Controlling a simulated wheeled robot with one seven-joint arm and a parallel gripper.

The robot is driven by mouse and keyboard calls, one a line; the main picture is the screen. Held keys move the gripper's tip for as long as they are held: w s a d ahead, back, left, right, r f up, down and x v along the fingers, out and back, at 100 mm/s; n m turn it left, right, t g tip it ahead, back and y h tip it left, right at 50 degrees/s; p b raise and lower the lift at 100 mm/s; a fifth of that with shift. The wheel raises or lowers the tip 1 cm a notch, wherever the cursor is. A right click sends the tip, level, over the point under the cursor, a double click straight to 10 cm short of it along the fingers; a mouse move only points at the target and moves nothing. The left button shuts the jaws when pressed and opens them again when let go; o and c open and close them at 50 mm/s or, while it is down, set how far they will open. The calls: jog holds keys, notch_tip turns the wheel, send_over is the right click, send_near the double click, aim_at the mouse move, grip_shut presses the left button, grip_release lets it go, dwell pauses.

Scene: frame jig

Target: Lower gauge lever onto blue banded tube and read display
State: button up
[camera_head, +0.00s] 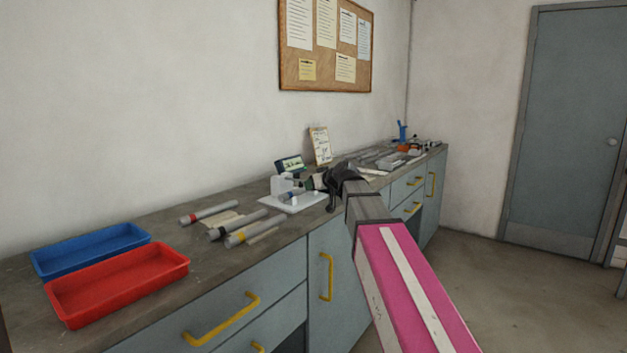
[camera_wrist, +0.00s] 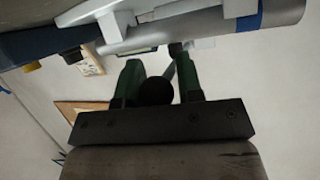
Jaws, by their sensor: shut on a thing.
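The gauge (camera_head: 280,184) stands on a white base on the bench, and its dark display (camera_head: 290,164) sits behind it; the reading is too small to make out. The blue banded tube (camera_head: 293,195) lies at the gauge. In the wrist view the grey tube with its blue band (camera_wrist: 246,16) crosses the top, next to the white gauge body (camera_wrist: 92,11). My gripper (camera_head: 316,182) is beside the gauge. Its green fingers (camera_wrist: 158,78) are shut on the black knob (camera_wrist: 155,92) of the gauge lever. Whether the lever touches the tube is hidden.
A blue tray (camera_head: 92,249) and a red tray (camera_head: 118,283) stand at the bench's left end. A red-banded tube (camera_head: 207,212), a dark-banded tube (camera_head: 238,225) and a yellow-banded tube (camera_head: 255,229) lie nearby. Tools clutter the far bench end.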

jog(key=shift+w+f, duration=0.15)
jog(key=shift+f, duration=0.5)
jog(key=shift+c, duration=0.2)
jog(key=o, duration=0.6)
jog(key=shift+o, duration=0.2)
jog(key=v, duration=1.1)
jog(key=shift+a, duration=0.1)
